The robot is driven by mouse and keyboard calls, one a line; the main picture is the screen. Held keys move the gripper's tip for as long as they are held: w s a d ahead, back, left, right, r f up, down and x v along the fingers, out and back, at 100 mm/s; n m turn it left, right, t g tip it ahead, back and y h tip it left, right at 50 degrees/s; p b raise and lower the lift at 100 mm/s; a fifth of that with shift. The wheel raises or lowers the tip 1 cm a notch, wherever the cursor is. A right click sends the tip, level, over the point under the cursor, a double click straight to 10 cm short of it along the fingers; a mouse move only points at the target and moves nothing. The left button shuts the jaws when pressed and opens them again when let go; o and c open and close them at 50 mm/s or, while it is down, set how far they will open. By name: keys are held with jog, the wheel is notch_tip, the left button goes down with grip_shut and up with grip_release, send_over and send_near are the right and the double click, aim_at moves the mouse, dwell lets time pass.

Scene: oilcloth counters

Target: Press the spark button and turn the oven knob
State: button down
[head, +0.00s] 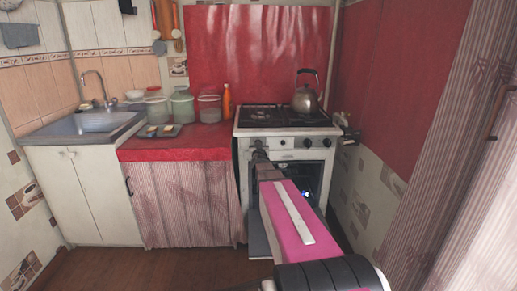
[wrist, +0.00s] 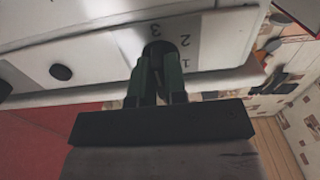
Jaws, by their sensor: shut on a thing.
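The white stove (head: 290,131) stands at the back right, with a row of dark controls along its front panel. My arm reaches forward to that panel, and my gripper (head: 260,149) is at its left part. In the wrist view my gripper (wrist: 157,62) has its dark green fingers shut on a round dark knob (wrist: 158,48). Numerals 1, 2 and 3 are printed beside this knob, which the fingers partly cover. A small round black button (wrist: 61,72) sits on the same panel, left of the fingers and apart from them. I cannot tell the knob's exact angle.
A metal kettle (head: 306,98) stands on the stove top. The oven front (head: 313,170) is partly hidden behind my arm. A red counter (head: 175,150) with jars (head: 209,108) and an orange bottle (head: 227,100) is to the left. A wall closes the right side. The floor at front left is clear.

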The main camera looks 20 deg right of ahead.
jog(key=c, duration=1.2)
grip_release()
jog(key=shift+o, duration=0.2)
jog(key=shift+s, duration=0.1)
jog(key=v, duration=1)
jog(key=shift+s, duration=0.3)
jog(key=shift+a, duration=0.1)
